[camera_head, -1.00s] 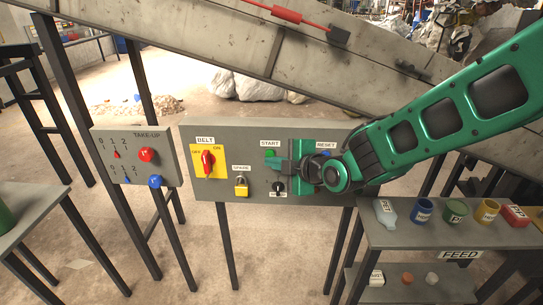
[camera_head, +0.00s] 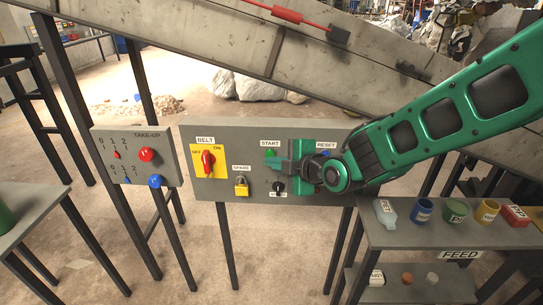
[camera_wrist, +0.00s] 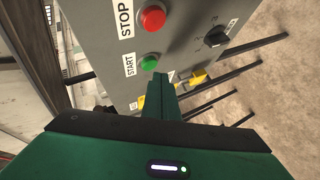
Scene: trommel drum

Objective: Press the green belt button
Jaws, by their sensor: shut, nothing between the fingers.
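The green button (camera_head: 269,152) sits below the START label on the grey belt panel (camera_head: 220,128). In the wrist view the green button (camera_wrist: 149,62) stands beside its START label, with the red STOP button (camera_wrist: 152,18) near it. My gripper (camera_head: 268,163) is shut and empty, its fingertips just below the green button in the head view. In the wrist view the fingertips (camera_wrist: 164,77) are close to the green button, slightly to its lower right. I cannot tell whether they touch it. My gripper hides part of the panel's right side in the head view.
The panel also has a red BELT switch (camera_head: 208,161) on a yellow plate, a yellow padlock (camera_head: 241,188) and a black knob (camera_head: 278,188). A TAKE-UP panel (camera_head: 137,174) is at left. A FEED shelf (camera_head: 400,236) with containers stands at lower right.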

